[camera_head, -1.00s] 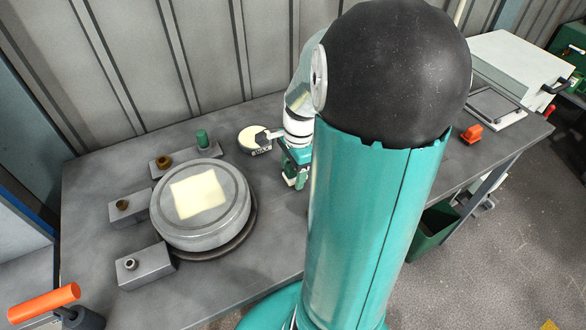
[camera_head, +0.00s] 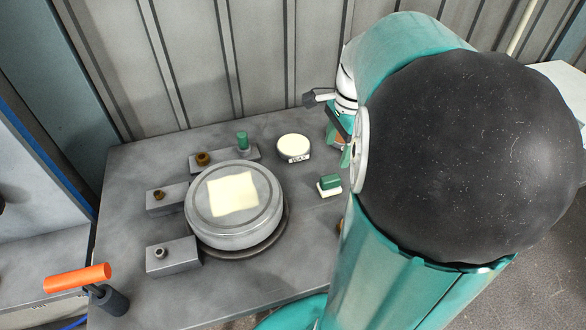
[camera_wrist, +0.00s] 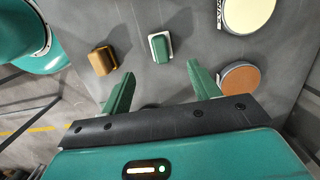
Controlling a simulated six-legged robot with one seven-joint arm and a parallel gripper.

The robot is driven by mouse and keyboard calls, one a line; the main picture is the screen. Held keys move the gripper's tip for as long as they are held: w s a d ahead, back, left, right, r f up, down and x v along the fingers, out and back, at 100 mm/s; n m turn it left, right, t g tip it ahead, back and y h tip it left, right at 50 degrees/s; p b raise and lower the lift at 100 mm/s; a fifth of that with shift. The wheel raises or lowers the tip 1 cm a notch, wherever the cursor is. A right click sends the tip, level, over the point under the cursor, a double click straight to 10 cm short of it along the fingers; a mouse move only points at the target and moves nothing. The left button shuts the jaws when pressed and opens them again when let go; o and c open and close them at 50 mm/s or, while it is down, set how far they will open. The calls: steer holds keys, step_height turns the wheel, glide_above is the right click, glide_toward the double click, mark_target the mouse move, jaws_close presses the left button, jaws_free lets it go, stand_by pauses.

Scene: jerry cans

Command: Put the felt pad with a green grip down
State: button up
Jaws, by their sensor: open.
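The felt pad (camera_head: 323,193) is a small pale block with a green grip (camera_head: 331,182) on top. It rests upright on the grey workbench, to the right of the round grey drum. It also shows in the wrist view, where the felt pad (camera_wrist: 161,48) lies beyond my fingertips, apart from them. My gripper (camera_wrist: 161,80) is open, its two green fingers spread with nothing between them. In the head view my gripper is mostly hidden behind my arm.
The round grey drum (camera_head: 262,230) carries a cream square (camera_head: 232,194). Grey blocks with fittings (camera_head: 172,256) stand around its left side. A cream disc labelled WAX (camera_head: 293,147) stands behind the pad. A brown block (camera_wrist: 103,60) and an orange-brown disc (camera_wrist: 240,78) flank it in the wrist view.

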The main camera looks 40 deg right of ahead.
steer(key=s+a+r+n+t, duration=0.2)
steer(key=a+n, duration=0.8)
steer(key=a, duration=0.2)
steer(key=s+a+r+n+t+h, duration=0.1)
steer(key=s+a+r+n+t, duration=0.1)
steer(key=a+n, duration=0.9)
steer(key=shift+s+a+r+t, duration=0.2)
steer(key=shift+a+r+t, duration=0.15)
steer(key=shift+r+t, duration=0.25)
